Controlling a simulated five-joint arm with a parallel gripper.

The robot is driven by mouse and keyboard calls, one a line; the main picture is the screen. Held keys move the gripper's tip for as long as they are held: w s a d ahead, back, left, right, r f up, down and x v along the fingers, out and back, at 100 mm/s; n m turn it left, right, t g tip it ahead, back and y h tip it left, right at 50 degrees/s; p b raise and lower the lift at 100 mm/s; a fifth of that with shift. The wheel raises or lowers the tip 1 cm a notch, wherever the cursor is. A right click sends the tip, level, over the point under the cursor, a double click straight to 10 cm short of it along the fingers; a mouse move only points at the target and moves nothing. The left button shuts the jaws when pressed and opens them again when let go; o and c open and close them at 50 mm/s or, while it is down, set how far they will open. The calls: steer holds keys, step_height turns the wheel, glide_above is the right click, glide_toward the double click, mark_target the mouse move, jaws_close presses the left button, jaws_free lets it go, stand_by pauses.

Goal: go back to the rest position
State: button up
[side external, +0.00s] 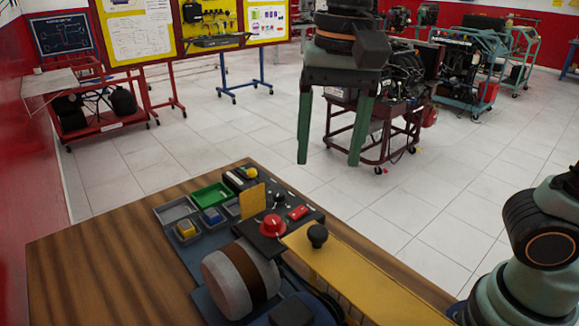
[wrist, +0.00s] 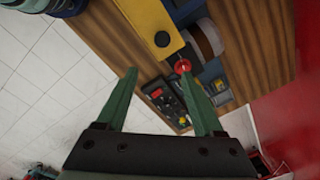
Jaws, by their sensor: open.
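My gripper (side external: 332,160) hangs in the air in the side external view, its two green fingers pointing down and spread apart. It is empty, high above the far right side of the table. In the wrist view the open fingers (wrist: 160,85) frame part of the table below, with nothing between them up close. The wooden table (side external: 110,258) carries a board with a red knob (side external: 272,225), a yellow panel with a black knob (side external: 317,235), and a grey and brown cylinder (side external: 240,280).
A green tray (side external: 207,195) and grey trays with a yellow block (side external: 185,228) and a blue block (side external: 212,215) sit at the board's back left. A small yellow upright plate (side external: 252,201) stands beside them. Engine stands (side external: 380,120) are on the floor beyond. The table's left part is bare.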

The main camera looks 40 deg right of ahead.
steer(key=d+f+n+t, duration=0.2)
steer(key=d+f+n, duration=0.1)
steer(key=d, duration=0.4)
steer(key=w+d+f+n+t, duration=0.1)
steer(key=d+f+n, duration=0.3)
steer(key=d, duration=0.4)
steer(key=shift+w+f+n+t, duration=0.2)
steer(key=shift+f+n+t, duration=0.15)
steer(key=shift+t, duration=0.55)
steer(key=shift+r, duration=0.1)
